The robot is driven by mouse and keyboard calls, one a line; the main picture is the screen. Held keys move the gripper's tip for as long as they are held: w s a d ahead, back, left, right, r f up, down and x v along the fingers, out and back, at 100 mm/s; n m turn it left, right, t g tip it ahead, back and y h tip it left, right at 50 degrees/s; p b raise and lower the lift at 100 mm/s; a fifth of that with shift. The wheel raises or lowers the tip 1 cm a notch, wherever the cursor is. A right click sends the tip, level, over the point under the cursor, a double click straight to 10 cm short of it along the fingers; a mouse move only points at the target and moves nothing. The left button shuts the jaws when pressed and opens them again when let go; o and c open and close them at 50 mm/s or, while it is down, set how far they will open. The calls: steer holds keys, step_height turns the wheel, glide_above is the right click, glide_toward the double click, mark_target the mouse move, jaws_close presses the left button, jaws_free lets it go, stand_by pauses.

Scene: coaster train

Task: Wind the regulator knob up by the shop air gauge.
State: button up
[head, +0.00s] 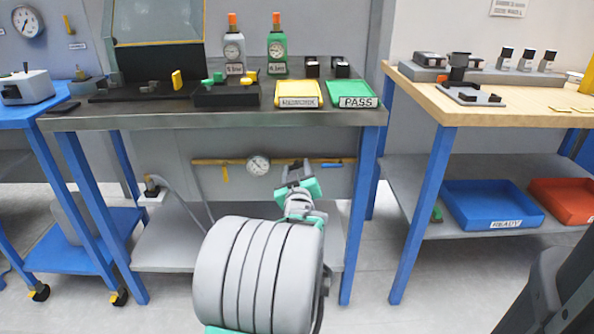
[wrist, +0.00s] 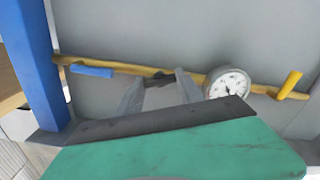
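The shop air gauge (head: 258,165) is a round white dial on a yellow pipe below the middle bench. It also shows in the wrist view (wrist: 230,84), right of my fingers. A small dark part on the pipe (wrist: 161,77), left of the gauge, looks like the regulator knob, though its shape is unclear. My gripper (wrist: 156,86) has its two grey fingers apart, with that dark part showing between their tips. I cannot tell whether they touch it. In the head view my gripper (head: 297,170) is right of the gauge and hides the knob.
The yellow pipe (head: 215,161) carries a blue handle (wrist: 91,71) and a yellow handle (wrist: 290,84). A blue bench leg (wrist: 38,62) stands close on the left in the wrist view. The bench top (head: 150,119) is above my gripper, and a lower shelf (head: 165,250) is below.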

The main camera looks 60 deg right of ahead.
steer(key=c, duration=0.8)
steer(key=m, duration=0.4)
steer(key=shift+m+b, duration=0.3)
steer(key=shift+b, duration=0.1)
steer(key=shift+c, duration=0.2)
steer(key=o, duration=1.4)
steer(key=p+v, duration=0.1)
steer(key=v, duration=0.7)
steer(key=shift+p, duration=0.4)
